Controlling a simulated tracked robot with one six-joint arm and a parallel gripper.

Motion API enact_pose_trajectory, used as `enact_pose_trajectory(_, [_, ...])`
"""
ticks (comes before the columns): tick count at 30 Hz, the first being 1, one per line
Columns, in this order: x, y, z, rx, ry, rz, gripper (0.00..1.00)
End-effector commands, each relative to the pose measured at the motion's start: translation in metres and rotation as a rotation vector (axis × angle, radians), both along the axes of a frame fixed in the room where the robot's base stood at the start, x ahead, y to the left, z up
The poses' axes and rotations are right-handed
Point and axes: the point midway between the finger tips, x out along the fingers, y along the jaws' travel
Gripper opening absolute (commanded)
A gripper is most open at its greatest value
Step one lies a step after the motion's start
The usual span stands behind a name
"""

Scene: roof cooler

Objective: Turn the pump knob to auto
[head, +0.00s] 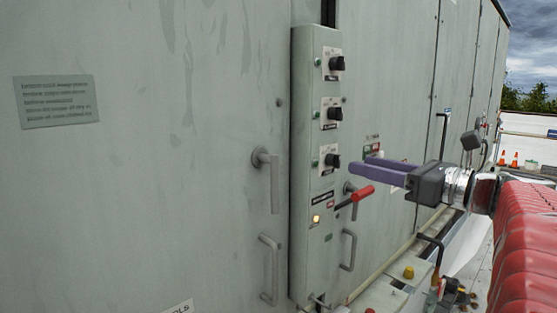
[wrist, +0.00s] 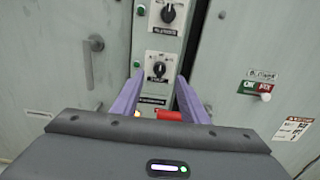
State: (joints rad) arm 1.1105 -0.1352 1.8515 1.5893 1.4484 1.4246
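A narrow grey control panel (head: 307,190) carries three black rotary knobs in a column: the top knob (head: 337,63), the middle knob (head: 335,113) and the bottom knob (head: 333,160). Their labels are too small to read surely, so I cannot tell which is the pump knob. My gripper (head: 360,167) has purple fingers, open and empty, pointing at the panel near the bottom knob's height. In the wrist view the bottom knob (wrist: 158,69) appears between the fingertips (wrist: 160,76), apparently apart from them. Its pointer setting is unclear.
A red-handled lever (head: 362,193) sticks out below the bottom knob, close under my fingers; its red part shows in the wrist view (wrist: 169,115). A lit amber lamp (head: 316,219) and door handles (head: 272,180) are nearby. A green-and-red switch plate (wrist: 256,88) is at right.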

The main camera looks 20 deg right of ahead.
Motion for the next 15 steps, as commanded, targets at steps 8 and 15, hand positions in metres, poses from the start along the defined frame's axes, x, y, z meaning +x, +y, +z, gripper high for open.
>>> enact_pose_trajectory(8, [0.032, 0.012, 0.0, 0.0, 0.001, 0.002, 0.4])
enact_pose_trajectory(15, [0.057, 0.02, 0.0, 0.0, 0.0, 0.001, 0.4])
